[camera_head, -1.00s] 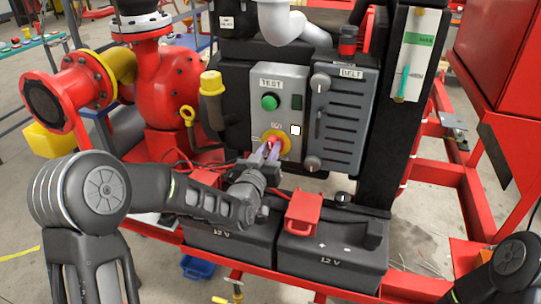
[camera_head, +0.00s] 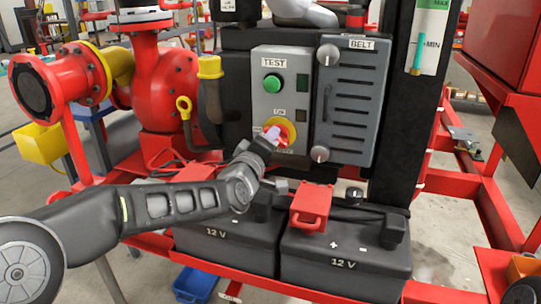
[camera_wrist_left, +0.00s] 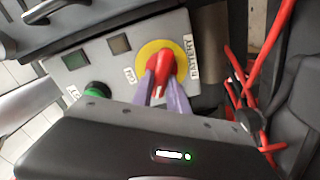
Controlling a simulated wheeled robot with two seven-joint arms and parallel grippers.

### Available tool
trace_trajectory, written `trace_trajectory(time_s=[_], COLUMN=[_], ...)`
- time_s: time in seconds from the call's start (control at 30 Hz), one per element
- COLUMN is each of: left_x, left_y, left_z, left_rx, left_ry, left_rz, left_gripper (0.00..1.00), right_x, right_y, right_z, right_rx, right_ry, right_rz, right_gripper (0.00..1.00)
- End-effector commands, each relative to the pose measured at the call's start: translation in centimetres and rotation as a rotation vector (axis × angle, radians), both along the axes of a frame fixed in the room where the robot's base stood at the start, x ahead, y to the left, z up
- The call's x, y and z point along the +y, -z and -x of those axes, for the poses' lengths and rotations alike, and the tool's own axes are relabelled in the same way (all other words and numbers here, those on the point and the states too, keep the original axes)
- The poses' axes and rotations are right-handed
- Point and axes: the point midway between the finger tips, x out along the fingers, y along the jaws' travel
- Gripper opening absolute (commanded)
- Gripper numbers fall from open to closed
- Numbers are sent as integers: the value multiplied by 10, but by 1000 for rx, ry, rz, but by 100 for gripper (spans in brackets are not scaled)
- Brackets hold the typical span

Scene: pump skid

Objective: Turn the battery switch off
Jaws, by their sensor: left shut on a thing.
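The battery switch is a red handle on a round yellow plate (camera_head: 288,129), low on the grey TEST panel (camera_head: 268,108). In the left wrist view the red handle (camera_wrist_left: 164,62) stands in front of the yellow plate, next to a BATTERY label (camera_wrist_left: 190,57). My left gripper (camera_head: 272,137) reaches it from the lower left. Its two purple fingers (camera_wrist_left: 161,92) are closed on the handle, one on each side. The fingers and wrist hide part of the handle in the head view. My right gripper is not in view.
Above the switch is a green button (camera_head: 273,83). The BELT guard (camera_head: 348,105) stands close on the right. Two 12 V batteries (camera_head: 345,263) with a red terminal cover (camera_head: 311,205) sit below. A red pump (camera_head: 165,90) is on the left.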

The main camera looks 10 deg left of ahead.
Motion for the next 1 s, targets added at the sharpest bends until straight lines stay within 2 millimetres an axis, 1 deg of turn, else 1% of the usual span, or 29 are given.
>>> trace_trajectory(time_s=[0.03, 0.1, 0.3, 0.4, 0.53, 0.7, 1.0], left_x=[1, 1, 1, 1, 1, 1, 2], left_y=[8, 8, 8, 8, 8, 7, 6], left_z=[0, 0, 0, 0, 0, 0, 0], left_rx=[-1, 3, 15, 21, 28, 32, 35], left_ry=[-1, -1, 0, 1, 1, -1, -1], left_rz=[45, 111, 290, 364, 442, 505, 537], left_gripper=[0, 0, 0, 0, 0, 0, 0], right_x=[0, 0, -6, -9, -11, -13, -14], right_y=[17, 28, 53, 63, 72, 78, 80], right_z=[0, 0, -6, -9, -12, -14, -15], right_rx=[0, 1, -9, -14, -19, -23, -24], right_ry=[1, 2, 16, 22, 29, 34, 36], right_rz=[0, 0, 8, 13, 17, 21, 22], right_gripper=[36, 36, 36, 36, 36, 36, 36])
